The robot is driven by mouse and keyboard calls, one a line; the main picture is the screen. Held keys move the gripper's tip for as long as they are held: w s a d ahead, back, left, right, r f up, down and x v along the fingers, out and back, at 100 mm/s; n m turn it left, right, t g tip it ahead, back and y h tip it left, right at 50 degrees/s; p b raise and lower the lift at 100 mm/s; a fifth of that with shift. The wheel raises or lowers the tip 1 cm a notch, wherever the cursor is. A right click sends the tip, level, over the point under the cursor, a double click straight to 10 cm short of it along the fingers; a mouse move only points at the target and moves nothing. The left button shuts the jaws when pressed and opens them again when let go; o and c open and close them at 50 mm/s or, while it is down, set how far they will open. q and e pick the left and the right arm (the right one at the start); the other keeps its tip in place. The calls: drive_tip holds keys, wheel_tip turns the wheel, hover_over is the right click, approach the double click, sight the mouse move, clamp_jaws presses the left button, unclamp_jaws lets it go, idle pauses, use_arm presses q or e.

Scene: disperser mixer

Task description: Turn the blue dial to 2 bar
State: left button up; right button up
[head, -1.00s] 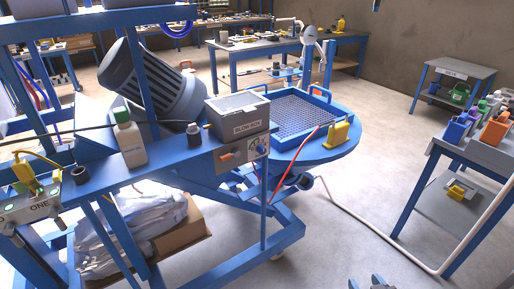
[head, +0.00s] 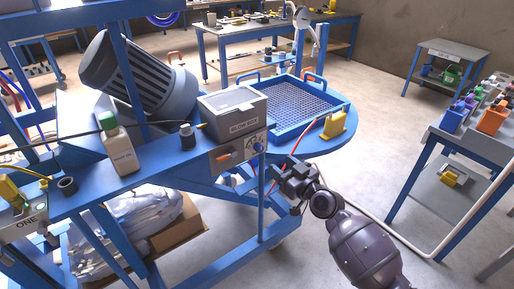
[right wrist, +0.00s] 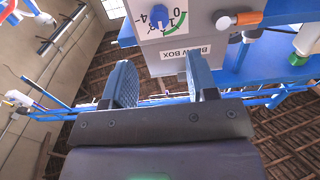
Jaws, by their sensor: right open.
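The blue dial (head: 258,147) is on the front panel of the grey blow box (head: 233,110). My right gripper (head: 284,172) is just in front of and below the dial in the head view. In the right wrist view the gripper (right wrist: 161,82) is open and empty, its blue pads on either side of the dial's line, apart from it. My left gripper is not in view.
An orange handle (head: 223,157) is beside the dial. A white bottle (head: 118,148) and a dark bottle (head: 187,136) stand on the blue beam. A yellow device (head: 334,124) stands on the round blue table by a mesh tray (head: 341,102). A red hose hangs close behind my gripper.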

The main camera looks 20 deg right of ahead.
sight(261, 149)
drive_tip(key=x, duration=1)
drive_tip(key=shift+w, duration=0.15)
drive_tip(key=shift+f, duration=0.1)
drive_tip(key=c, duration=0.9)
